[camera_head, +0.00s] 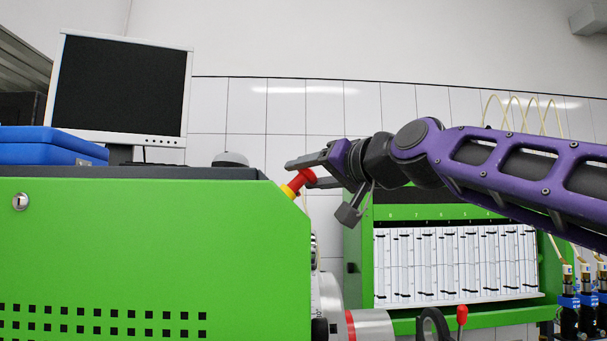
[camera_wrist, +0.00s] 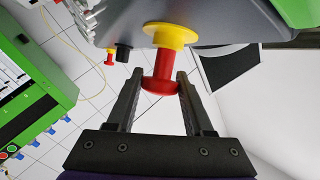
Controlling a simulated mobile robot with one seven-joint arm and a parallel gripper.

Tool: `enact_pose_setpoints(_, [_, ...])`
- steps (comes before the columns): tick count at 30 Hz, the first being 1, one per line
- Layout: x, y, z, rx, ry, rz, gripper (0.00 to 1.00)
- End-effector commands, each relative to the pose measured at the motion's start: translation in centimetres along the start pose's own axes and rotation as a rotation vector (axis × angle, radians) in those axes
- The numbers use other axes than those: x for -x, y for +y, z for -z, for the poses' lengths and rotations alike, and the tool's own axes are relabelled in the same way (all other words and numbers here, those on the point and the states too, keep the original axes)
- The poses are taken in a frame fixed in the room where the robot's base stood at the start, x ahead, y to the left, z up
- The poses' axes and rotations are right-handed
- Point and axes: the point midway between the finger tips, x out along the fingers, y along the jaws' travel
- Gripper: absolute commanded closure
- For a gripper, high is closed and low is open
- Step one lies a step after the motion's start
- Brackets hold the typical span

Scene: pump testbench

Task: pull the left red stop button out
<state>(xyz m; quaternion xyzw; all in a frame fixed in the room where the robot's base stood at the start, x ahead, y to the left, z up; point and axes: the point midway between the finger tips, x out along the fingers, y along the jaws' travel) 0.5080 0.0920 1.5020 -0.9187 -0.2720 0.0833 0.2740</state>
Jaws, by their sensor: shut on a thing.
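The red stop button (camera_head: 301,179) with its yellow collar (camera_head: 288,190) sits on the sloped front edge of the green machine (camera_head: 150,255). In the wrist view the red button (camera_wrist: 161,84) stands out from its yellow collar (camera_wrist: 169,36). My gripper (camera_head: 306,172) comes from the right in the head view. Its two dark fingers are on either side of the red head, and it is shut on the button. In the wrist view my gripper (camera_wrist: 160,82) has the red head between its fingertips. A second, smaller red button on yellow (camera_wrist: 109,58) shows farther off to the left in the wrist view.
A monitor (camera_head: 122,90) and a blue case (camera_head: 50,147) stand on the green machine. A green rack with a white panel of tubes (camera_head: 455,262) stands behind my arm. A dark knob (camera_wrist: 123,53) is beside the farther button. The space above the button is clear.

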Motion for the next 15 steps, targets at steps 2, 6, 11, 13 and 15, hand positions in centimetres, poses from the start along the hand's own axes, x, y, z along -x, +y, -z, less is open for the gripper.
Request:
enact_pose_setpoints(2, [0.10, 0.01, 0.28, -0.001, 0.008, 0.001, 1.00])
enact_pose_setpoints(6, [0.10, 0.01, 0.26, -0.001, 0.008, 0.001, 0.27])
enact_pose_setpoints(11, [0.07, 0.01, 0.19, -0.001, 0.006, 0.000, 0.18])
enact_pose_setpoints(13, [0.05, 0.00, 0.16, 0.000, 0.005, 0.000, 0.18])
enact_pose_setpoints(15, [0.05, 0.00, 0.14, 0.000, 0.005, 0.000, 0.18])
